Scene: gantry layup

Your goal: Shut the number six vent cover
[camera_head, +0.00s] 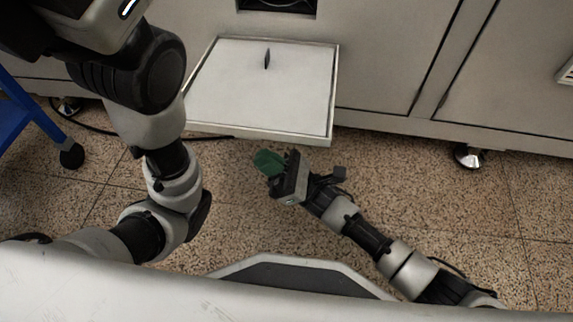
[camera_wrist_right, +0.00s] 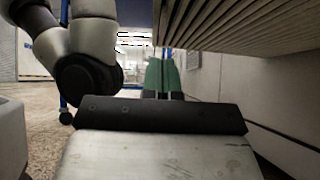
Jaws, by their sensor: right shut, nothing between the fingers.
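The vent cover (camera_head: 225,90) is a pale framed panel swung down and out from the cabinet, its inner face up, with a small dark latch tab near its far edge. No number is readable on it. Its slatted outer face (camera_wrist_right: 235,22) shows overhead in the right wrist view. My right gripper (camera_head: 267,161), with green fingers, is shut and empty, just in front of and below the cover's near edge. The fingers also show in the right wrist view (camera_wrist_right: 163,76), beneath the slats and apparently clear of them. My left gripper is out of view; its arm rises at the left.
A dark vent opening (camera_head: 280,5) is in the cabinet front above the cover. Cabinet doors (camera_head: 390,50) stand to the right, with a caster (camera_head: 468,157) below. A blue-framed stand (camera_head: 35,115) is at the left. A black cable crosses the floor behind my left arm.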

